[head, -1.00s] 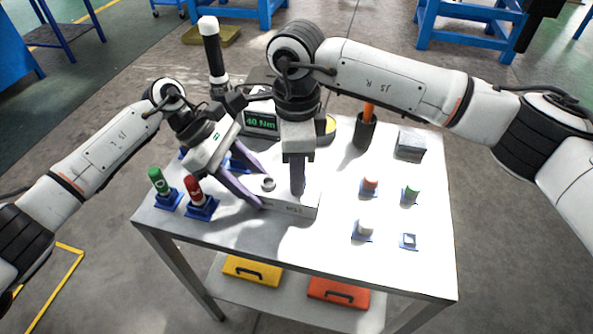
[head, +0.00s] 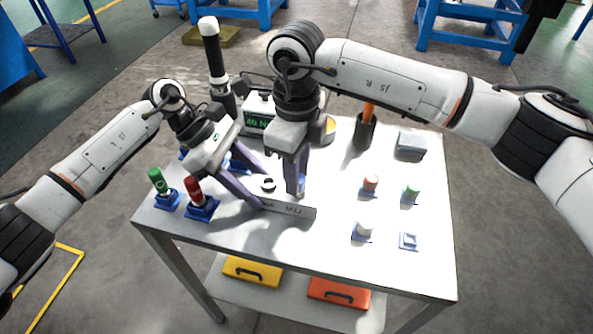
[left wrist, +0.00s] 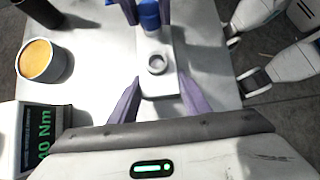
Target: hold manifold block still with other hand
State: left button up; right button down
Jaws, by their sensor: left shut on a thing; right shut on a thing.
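The pale manifold block (head: 300,211) lies on the table top, with a round dark-rimmed port on its upper face. The block also shows in the left wrist view (left wrist: 160,86). My left gripper (head: 258,188) is shut on the block, with one purple finger along each side; the fingers show in the left wrist view (left wrist: 158,98). My right gripper (head: 293,190) points down over the block's other end. It is shut on a blue cylindrical part (left wrist: 150,16), seen between its fingers in the left wrist view. The part's lower end is hard to make out.
Green (head: 160,182) and red (head: 194,190) capped parts stand in blue holders at left. Several small parts on blue bases stand at right, near a grey box (head: 410,146). A display (head: 258,121), a yellow-topped can (left wrist: 43,60) and a dark cup (head: 364,133) stand behind.

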jog(key=m, duration=0.5)
jog(key=shift+w+d, duration=0.1)
jog(key=shift+d, duration=0.05)
jog(key=c, duration=1.4)
grip_release()
jog(key=shift+c, duration=0.7)
